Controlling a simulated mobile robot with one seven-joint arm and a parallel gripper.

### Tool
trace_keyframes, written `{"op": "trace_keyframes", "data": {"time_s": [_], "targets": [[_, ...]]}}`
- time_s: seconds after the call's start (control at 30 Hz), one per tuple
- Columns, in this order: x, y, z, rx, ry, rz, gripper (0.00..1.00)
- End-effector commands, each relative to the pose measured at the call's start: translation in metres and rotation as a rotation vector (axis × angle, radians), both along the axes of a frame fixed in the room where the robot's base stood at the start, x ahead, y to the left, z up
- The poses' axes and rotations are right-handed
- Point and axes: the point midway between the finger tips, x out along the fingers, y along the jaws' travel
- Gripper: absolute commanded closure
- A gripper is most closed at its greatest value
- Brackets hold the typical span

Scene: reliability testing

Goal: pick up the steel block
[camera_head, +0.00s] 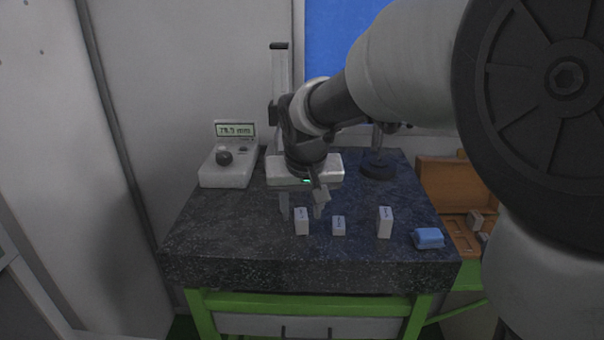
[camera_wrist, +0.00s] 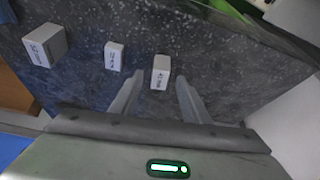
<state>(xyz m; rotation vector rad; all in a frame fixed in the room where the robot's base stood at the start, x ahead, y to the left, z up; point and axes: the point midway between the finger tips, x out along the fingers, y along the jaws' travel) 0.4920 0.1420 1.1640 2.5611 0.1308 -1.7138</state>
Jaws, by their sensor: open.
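Several small steel blocks stand in a row on a dark granite slab (camera_head: 215,235). The left block (camera_head: 301,221) and the right block (camera_head: 385,222) look taller than the middle block (camera_head: 338,225). My gripper (camera_head: 301,214) is above the slab, behind the left block, with its fingers pointing down. In the wrist view my gripper (camera_wrist: 157,94) is open, and a block (camera_wrist: 160,73) stands just beyond the gap between its fingers. The other blocks (camera_wrist: 114,56) and (camera_wrist: 46,44) stand to its left. The markings on the blocks are too small to read surely.
A measuring unit (camera_head: 229,165) with a lit display stands at the back left of the slab. A blue cloth or pad (camera_head: 428,238) lies at the front right. A wooden case (camera_head: 447,188) is beyond the right edge. The slab's front left is clear.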

Motion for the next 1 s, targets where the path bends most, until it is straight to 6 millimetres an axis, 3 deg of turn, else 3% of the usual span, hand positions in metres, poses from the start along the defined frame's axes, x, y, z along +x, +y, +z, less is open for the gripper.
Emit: {"op": "trace_keyframes", "data": {"time_s": [0.33,0.6,0.87,1.0], "targets": [[0.004,0.0,-0.009,0.0,-0.001,0.0,0.58],[0.004,0.0,-0.009,0.0,-0.001,0.0,1.0],[0.005,0.0,-0.008,0.001,-0.004,0.0,1.0],[0.005,0.001,0.002,0.002,-0.006,0.001,1.0]]}}
